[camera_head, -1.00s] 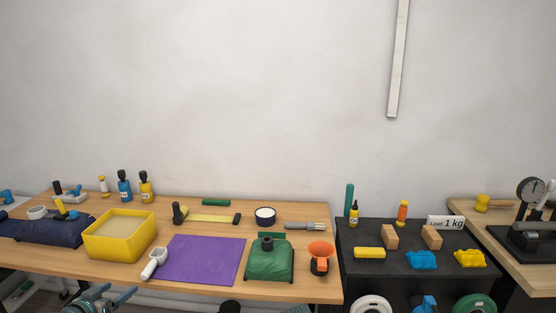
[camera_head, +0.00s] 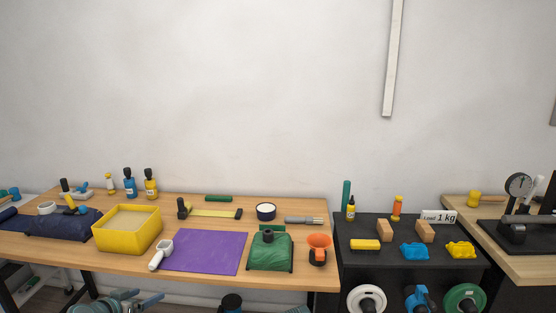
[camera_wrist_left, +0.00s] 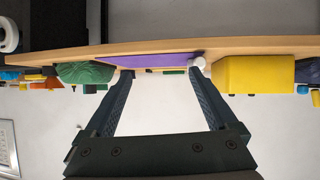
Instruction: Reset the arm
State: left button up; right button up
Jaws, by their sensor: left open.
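My left gripper (camera_head: 140,299) shows at the bottom left of the head view, below the front edge of the wooden bench (camera_head: 60,256). Its two blue-grey fingers are apart, with nothing between them. In the left wrist view the open gripper (camera_wrist_left: 160,76) points at the bench edge, which appears upside down, with the purple mat (camera_wrist_left: 155,61) beyond the fingertips.
A black cabinet (camera_head: 385,230) stands to the right.

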pick_arm(q)
jog(key=s+d+f+m+g+p, duration=0.1)
jog(key=s+d+f+g, duration=0.15)
jog(key=d, duration=0.65)
jog(key=s+d+f+m+g+p, duration=0.1)
jog(key=s+d+f+g, duration=0.2)
jog(key=d, duration=0.6)
jog(key=s+d+f+g+p, duration=0.1)
jog(key=s+d+g+p, duration=0.2)
jog(key=d, duration=0.5)
jog(key=s+d+g+y, duration=0.3)
jog(key=s+d+y, duration=0.1)
jog(key=s, duration=0.4)
jog(key=shift+d+r, duration=0.4)
jog(key=shift+d, duration=0.3)
jog(key=shift+o, duration=0.4)
